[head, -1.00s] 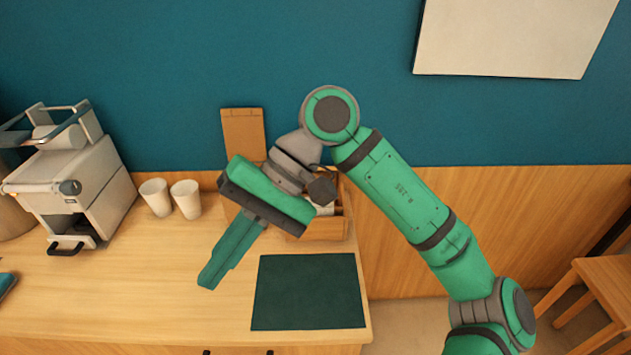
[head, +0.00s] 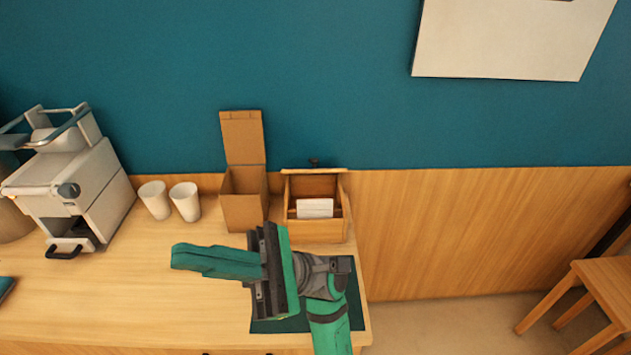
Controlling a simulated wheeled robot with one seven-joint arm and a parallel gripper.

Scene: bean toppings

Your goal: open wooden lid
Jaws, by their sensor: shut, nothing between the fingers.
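A wooden box (head: 318,228) stands at the back right of the counter against the wall. Its wooden lid (head: 316,171) is raised at the back, seen nearly edge-on with a small dark knob on it. The box is open from above, and a white item (head: 314,208) shows inside. My gripper (head: 176,256) is shut and empty. It is in front of the box and points left over the counter, apart from the lid.
A tall brown box (head: 245,205) with its flap up stands left of the wooden box. Two white cups (head: 170,200) and a coffee machine (head: 75,190) are farther left. A dark green mat (head: 353,300) lies under my arm.

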